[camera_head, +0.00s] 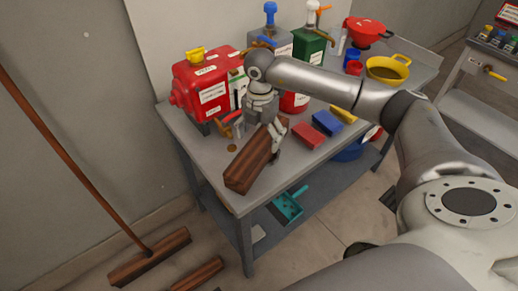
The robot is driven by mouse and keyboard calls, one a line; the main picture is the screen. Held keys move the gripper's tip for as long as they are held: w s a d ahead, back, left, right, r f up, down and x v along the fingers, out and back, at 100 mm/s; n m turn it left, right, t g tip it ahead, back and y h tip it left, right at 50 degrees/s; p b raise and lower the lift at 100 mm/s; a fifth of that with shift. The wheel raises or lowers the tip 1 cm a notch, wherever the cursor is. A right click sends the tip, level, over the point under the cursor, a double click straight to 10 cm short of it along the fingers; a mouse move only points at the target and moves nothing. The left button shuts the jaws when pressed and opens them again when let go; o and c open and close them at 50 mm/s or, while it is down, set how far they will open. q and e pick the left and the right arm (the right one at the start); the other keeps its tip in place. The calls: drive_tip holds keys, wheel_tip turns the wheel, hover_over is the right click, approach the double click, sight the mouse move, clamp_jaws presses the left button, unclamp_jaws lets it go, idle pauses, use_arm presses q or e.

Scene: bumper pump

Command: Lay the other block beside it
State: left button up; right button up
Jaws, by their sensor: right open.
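A long dark brown wooden block (250,164) lies on the grey workbench (219,177) near its front left corner. A lighter stripe runs along it; I cannot tell whether it is one piece or two side by side. My right gripper (264,133) points down at the block's far end, open, with a finger beside it. I cannot tell whether it touches the block. A similar brown wooden piece (198,275) lies on the floor at the bottom, partly cut off by the frame. My left gripper is out of view.
A red canister (205,86) and pump bottles stand behind the gripper. Red (308,135), blue (327,122) and yellow pieces lie right of the block. A yellow pan (388,68) is at the far right. A broom (150,257) and a teal dustpan (288,206) are lower.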

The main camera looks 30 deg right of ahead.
sight(259, 143)
wheel_tip(259, 143, down, 5)
drive_tip(key=shift+w+a+r+p, duration=0.1)
drive_tip(key=shift+p, duration=0.55)
drive_tip(key=c, duration=1.6)
drive_tip(key=shift+w, duration=0.1)
drive_tip(key=shift+c, duration=1)
drive_tip(key=shift+r, duration=0.15)
